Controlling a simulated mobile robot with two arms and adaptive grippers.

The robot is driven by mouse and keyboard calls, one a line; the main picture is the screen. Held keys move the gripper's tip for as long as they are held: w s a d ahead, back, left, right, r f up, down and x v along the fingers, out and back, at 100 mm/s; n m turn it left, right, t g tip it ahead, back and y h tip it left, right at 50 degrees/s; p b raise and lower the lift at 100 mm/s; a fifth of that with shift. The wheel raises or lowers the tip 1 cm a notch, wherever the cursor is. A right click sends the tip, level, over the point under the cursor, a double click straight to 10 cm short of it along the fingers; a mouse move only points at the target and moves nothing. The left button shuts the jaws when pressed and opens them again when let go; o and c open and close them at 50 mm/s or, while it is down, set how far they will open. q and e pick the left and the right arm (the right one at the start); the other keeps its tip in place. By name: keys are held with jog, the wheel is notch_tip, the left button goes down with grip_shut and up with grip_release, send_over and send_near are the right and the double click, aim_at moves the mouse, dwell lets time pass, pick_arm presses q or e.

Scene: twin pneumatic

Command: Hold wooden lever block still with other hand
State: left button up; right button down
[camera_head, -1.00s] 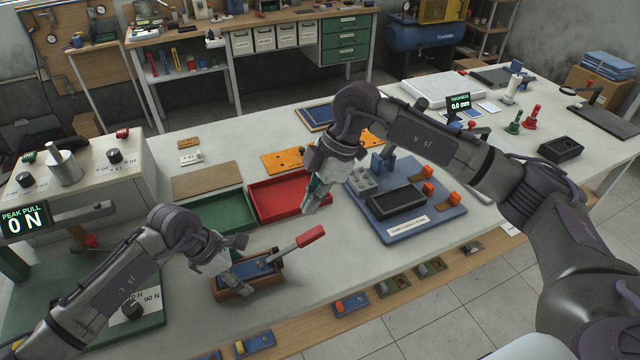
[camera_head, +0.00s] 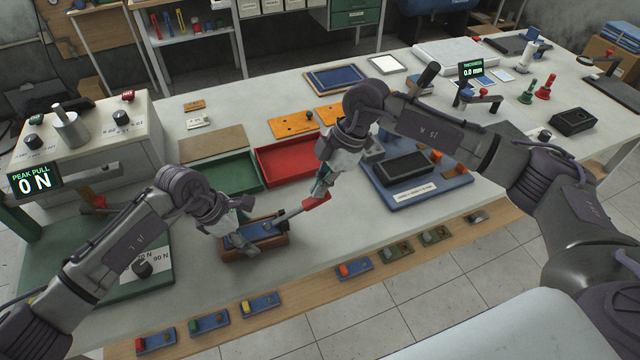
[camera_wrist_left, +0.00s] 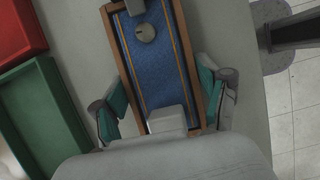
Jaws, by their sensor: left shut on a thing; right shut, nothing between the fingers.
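The wooden lever block (camera_head: 277,246) has a brown wooden frame and a blue top. It stands on the bench near the front edge. Its grey lever with a red handle (camera_head: 317,201) rises to the right. My left gripper (camera_head: 238,230) is shut on the block. In the left wrist view, its teal-padded fingers (camera_wrist_left: 165,100) sit on both long sides of the wooden frame (camera_wrist_left: 186,40). My right gripper (camera_head: 320,190) is shut and empty, its tip right at the red handle. I cannot tell whether it touches the handle.
A red tray (camera_head: 262,172) and a green tray (camera_head: 248,186) lie behind the block. A blue fixture board (camera_head: 455,183) is to the right. The force gauge display (camera_head: 34,181) at left reads 0 N. Several small lever units (camera_head: 260,304) line the front ledge.

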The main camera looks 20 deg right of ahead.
aim_at(330, 195)
jog(key=shift+d+f+y, duration=0.55)
jog(key=shift+f+y, duration=0.35)
jog(key=shift+y, duration=0.05)
jog(key=shift+d+f+y, duration=0.55)
jog(key=shift+f+y, duration=0.35)
jog(key=shift+y, duration=0.05)
jog(key=shift+d+f, duration=0.2)
jog(key=shift+f, duration=0.45)
jog(key=shift+r, duration=0.1)
